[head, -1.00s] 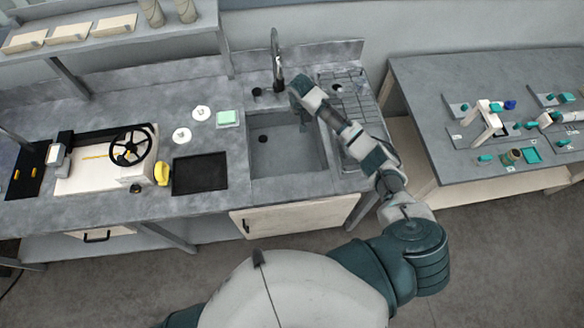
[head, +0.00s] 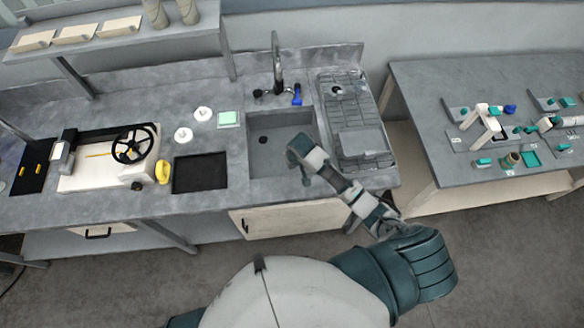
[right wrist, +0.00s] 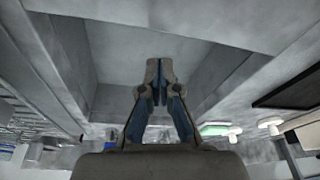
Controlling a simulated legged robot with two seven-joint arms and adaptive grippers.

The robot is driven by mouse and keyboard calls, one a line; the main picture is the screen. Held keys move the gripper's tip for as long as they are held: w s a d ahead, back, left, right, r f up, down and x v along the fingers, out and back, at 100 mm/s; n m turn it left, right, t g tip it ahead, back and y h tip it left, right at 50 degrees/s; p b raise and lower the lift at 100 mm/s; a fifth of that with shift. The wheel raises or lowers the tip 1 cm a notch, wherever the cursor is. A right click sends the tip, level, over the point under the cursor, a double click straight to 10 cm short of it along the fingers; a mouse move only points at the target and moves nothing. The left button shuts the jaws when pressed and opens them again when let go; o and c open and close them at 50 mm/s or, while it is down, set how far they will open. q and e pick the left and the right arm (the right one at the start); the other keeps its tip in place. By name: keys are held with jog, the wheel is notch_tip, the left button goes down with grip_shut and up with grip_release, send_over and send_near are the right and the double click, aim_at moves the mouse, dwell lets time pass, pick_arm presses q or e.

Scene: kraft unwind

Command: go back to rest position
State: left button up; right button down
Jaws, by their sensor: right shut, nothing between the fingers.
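My right arm comes in from the lower right in the head view. Its gripper (head: 303,178) is over the front part of the sink (head: 262,158). In the right wrist view, my right gripper (right wrist: 158,68) is shut with its fingertips together and nothing between them. The grey sink walls (right wrist: 115,60) show around and behind the fingers. My left gripper is not in view.
A faucet (head: 276,60) stands behind the sink, with a blue item (head: 297,95) beside it. A drying rack (head: 345,95) is at the right. A machine with a black handwheel (head: 133,145) stands left. A side table (head: 440,85) holds several parts.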

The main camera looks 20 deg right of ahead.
aim_at(294, 193)
jog(key=shift+s+a+f, duration=0.15)
jog(key=shift+s+a, duration=0.55)
jog(key=shift+a, duration=0.1)
jog(key=shift+n+y, duration=0.4)
jog(key=shift+n, duration=0.2)
jog(key=s, duration=0.2)
jog(key=s+f, duration=0.1)
jog(key=s, duration=0.5)
jog(key=shift+s+a+f, duration=0.15)
jog(key=shift+a+f, duration=0.2)
jog(key=s+d+r+h, duration=0.1)
jog(key=s+d+r, duration=0.1)
jog(key=s, duration=0.6)
jog(key=s+d+r, duration=0.1)
jog(key=s, duration=0.7)
notch_tip(294, 193, down, 28)
jog(key=b, duration=0.5)
pick_arm(q)
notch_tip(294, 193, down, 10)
jog(key=b, duration=0.4)
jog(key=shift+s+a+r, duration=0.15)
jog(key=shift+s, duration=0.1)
pick_arm(e)
jog(key=s+d+f+g, duration=0.2)
jog(key=s+d+f, duration=0.1)
jog(key=s+f, duration=1.6)
notch_tip(294, 193, down, 4)
jog(key=shift+f+n, duration=0.15)
jog(key=shift+n, duration=0.25)
